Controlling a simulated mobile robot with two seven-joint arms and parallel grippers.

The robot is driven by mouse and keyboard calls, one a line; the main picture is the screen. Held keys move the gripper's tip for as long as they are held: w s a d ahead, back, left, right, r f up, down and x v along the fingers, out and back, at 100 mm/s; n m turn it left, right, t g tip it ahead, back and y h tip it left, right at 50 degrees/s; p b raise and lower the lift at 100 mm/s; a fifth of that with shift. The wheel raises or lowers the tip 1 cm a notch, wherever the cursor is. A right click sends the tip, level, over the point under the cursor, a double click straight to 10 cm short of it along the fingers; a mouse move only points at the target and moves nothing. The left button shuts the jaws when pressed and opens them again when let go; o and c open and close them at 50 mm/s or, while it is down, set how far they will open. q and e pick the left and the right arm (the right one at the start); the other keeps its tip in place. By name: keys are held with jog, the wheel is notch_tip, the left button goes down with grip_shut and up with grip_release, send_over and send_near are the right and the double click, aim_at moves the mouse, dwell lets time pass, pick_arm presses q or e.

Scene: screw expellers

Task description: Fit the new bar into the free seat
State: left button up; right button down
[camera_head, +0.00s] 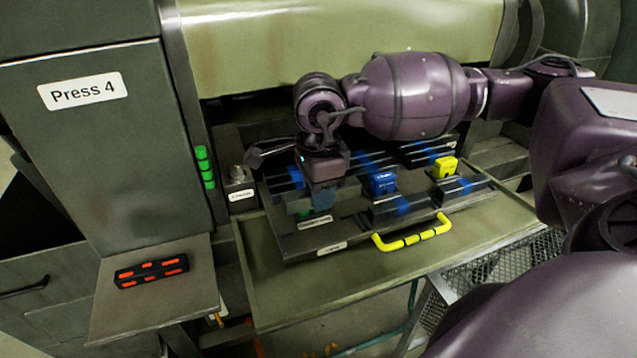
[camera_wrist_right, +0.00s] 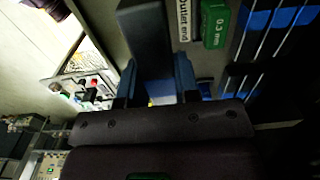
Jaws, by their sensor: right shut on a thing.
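My right gripper (camera_head: 322,205) points down over the left front part of the dark bar rack (camera_head: 290,245) and is shut on a dark bar. In the right wrist view the bar (camera_wrist_right: 148,35) stands out between the bluish fingers of the gripper (camera_wrist_right: 155,85). The rack holds dark bars with blue bands in rows. The gripper and arm hide part of the rack's left side, so I cannot tell whether the bar touches a seat. My left gripper is not in view.
A blue block (camera_head: 382,183) and a yellow block (camera_head: 445,167) sit on the rack, right of the gripper. A yellow handle (camera_head: 412,236) lies at its front. Green blocks (camera_head: 204,166) line the left post. An orange-marked black holder (camera_head: 151,271) lies on the left shelf.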

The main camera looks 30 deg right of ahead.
aim_at(319, 235)
notch_tip(319, 235, down, 2)
jog(key=shift+f+b, duration=0.15)
jog(key=shift+b, duration=0.25)
notch_tip(319, 235, down, 3)
jog(key=shift+r+b, duration=0.15)
jog(key=shift+b, duration=1.05)
jog(key=shift+f+b, duration=0.75)
jog(key=shift+f, duration=0.25)
jog(key=shift+f, duration=0.1)
jog(key=shift+f+b, duration=0.7)
jog(key=shift+b, duration=0.1)
